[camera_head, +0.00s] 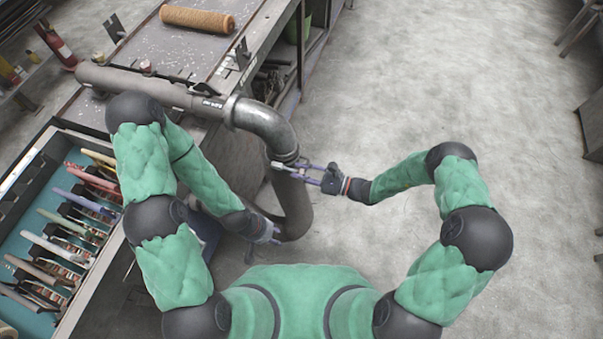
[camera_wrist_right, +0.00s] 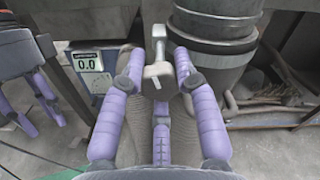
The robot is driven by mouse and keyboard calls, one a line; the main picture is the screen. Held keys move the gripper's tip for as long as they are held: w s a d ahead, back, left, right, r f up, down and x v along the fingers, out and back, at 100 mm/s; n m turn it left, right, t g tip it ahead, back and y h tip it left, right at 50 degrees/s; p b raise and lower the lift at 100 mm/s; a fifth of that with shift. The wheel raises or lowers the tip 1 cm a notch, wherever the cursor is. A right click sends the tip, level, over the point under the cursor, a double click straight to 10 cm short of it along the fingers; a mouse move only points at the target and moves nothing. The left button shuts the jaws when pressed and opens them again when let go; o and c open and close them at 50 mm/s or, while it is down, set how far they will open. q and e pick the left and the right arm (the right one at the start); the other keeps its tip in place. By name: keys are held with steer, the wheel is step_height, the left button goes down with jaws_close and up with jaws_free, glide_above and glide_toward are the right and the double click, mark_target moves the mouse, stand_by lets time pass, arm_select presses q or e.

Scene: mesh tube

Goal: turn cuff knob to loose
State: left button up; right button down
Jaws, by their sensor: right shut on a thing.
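The cuff knob (camera_wrist_right: 158,72) is a small pale metal T-shaped handle beside a banded metal cuff (camera_wrist_right: 214,28). In the right wrist view my right gripper (camera_wrist_right: 161,66) has its purple fingers closed around it. In the head view my right gripper (camera_head: 299,171) reaches in from the right at the lower end of the pipe elbow. The knob is too small there to tell its turn angle. A dark tube (camera_head: 291,208) hangs below the elbow. My left gripper (camera_head: 275,236) is low beside this tube, and in the right wrist view its purple fingers (camera_wrist_right: 35,100) stand apart, apparently empty.
A large metal pipe (camera_head: 265,122) runs across the workbench (camera_head: 152,52). A small meter (camera_wrist_right: 90,66) reading 0.0 shows in the wrist view. A tool drawer (camera_head: 38,160) is at left.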

steer(key=n+b, duration=0.1)
steer(key=n, duration=0.2)
steer(key=shift+n, duration=0.4)
steer(key=n+b, duration=0.1)
steer(key=n, duration=0.2)
steer(key=shift+w+r+n, duration=0.1)
steer(key=shift+w+n, duration=0.05)
steer(key=shift+n, duration=0.15)
steer(key=n+b, duration=0.1)
steer(key=n, duration=0.2)
steer(key=n+b, duration=0.2)
steer(key=n, duration=0.1)
steer(key=shift+w+d+r, duration=0.1)
steer(key=shift+d+r, duration=0.05)
steer(key=shift+r, duration=0.05)
steer(key=shift+w+r+n+b, duration=0.1)
steer(key=shift+n+b, duration=0.35)
steer(key=shift+n, duration=0.15)
steer(key=shift+r, duration=0.1)
steer(key=c, duration=1.2)
jaws_free()
steer(key=shift+c, duration=0.2)
steer(key=o, duration=0.3)
steer(key=shift+o, duration=0.2)
steer(key=shift+f, duration=0.2)
